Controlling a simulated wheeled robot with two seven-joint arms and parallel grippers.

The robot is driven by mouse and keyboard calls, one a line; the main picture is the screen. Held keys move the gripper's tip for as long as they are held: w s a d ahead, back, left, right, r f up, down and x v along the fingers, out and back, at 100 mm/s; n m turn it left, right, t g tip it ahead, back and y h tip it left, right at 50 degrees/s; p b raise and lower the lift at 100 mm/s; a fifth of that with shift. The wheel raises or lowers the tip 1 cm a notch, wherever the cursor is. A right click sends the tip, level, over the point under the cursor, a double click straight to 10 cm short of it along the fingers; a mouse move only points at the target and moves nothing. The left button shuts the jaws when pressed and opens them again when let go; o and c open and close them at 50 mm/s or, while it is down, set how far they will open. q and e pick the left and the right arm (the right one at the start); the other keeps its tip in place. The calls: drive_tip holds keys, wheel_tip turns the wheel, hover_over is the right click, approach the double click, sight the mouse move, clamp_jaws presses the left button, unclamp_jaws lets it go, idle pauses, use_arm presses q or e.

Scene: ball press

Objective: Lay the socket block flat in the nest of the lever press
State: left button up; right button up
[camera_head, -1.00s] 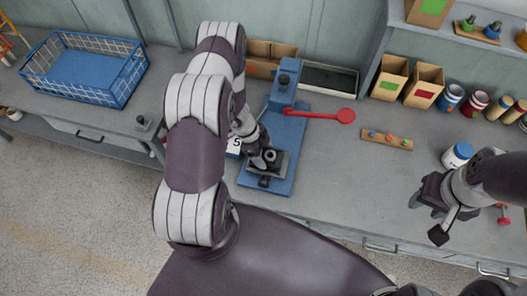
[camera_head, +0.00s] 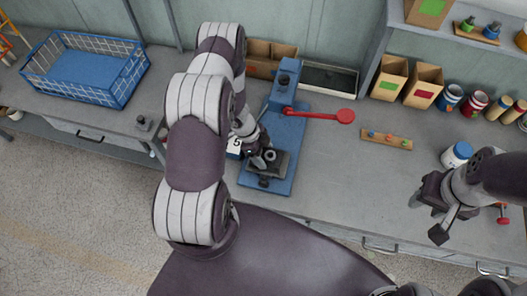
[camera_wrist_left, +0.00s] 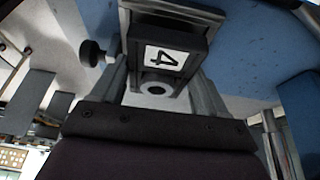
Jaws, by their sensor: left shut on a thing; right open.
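The lever press has a blue base (camera_head: 288,140) and a red lever (camera_head: 325,115) pointing right. My left gripper (camera_head: 262,157) is shut on the dark socket block over the front of the base. In the left wrist view the socket block (camera_wrist_left: 168,38) shows a white label with a 4 and a round ring near me, between the fingers of my left gripper (camera_wrist_left: 160,82). A dark grey frame of the nest (camera_wrist_left: 200,12) borders the block. I cannot tell whether the block rests fully on the nest floor. My right gripper (camera_head: 437,215) is open and empty at the right.
A blue wire basket (camera_head: 85,67) stands far left. Cardboard boxes (camera_head: 405,83), several jars, a wooden strip with coloured knobs (camera_head: 387,139) and a white jar (camera_head: 457,155) stand right.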

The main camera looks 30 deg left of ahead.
drive_tip(key=shift+f+b, duration=0.45)
drive_tip(key=shift+r+p, duration=0.4)
drive_tip(key=shift+p, duration=0.05)
idle(2.1)
drive_tip(key=shift+r+p, duration=0.3)
drive_tip(key=shift+f, duration=0.1)
idle(1.9)
drive_tip(key=shift+r, duration=0.3)
drive_tip(key=shift+f, duration=0.1)
idle(2.0)
drive_tip(key=shift+r+p, duration=0.25)
drive_tip(key=shift+p, duration=0.1)
